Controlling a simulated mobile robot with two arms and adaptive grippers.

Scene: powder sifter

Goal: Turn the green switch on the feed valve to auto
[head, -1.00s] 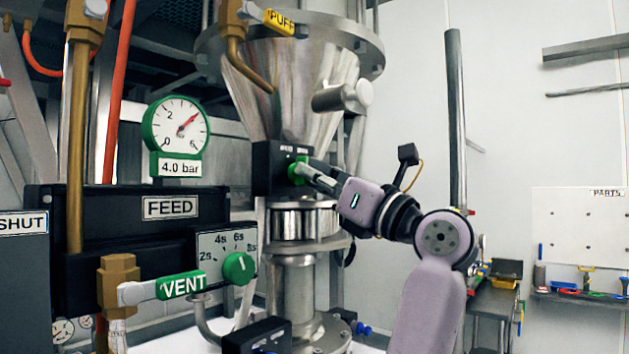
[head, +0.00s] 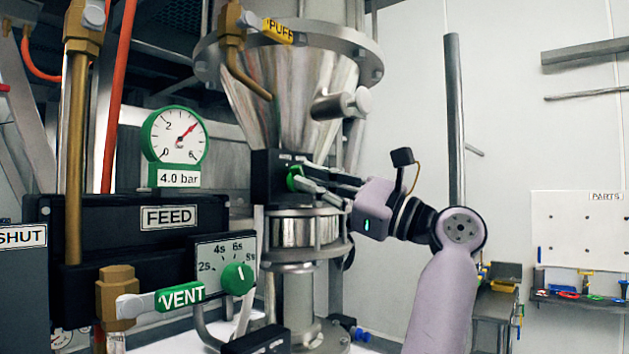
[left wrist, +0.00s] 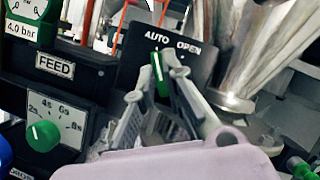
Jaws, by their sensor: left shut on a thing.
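The feed valve's black switch box (head: 265,172) sits in front of the steel hopper. Its green switch (head: 293,180) is on the face and partly hidden by my fingers. In the left wrist view the plate (left wrist: 195,58) reads AUTO at left and OPEN at right. The green switch (left wrist: 160,74) there stands close to upright, its top leaning slightly left, below the AUTO label. My left gripper (head: 299,182) reaches in from the right and is shut on the switch; its fingertips (left wrist: 160,80) lie on both sides of it. My right gripper is not in view.
A FEED box (head: 170,240), a green timer dial (head: 238,278), a green VENT handle (head: 180,296) and a pressure gauge (head: 174,138) stand left of the switch. The yellow PUFF handle (head: 278,31) is above. Free room lies to the right, before the wall.

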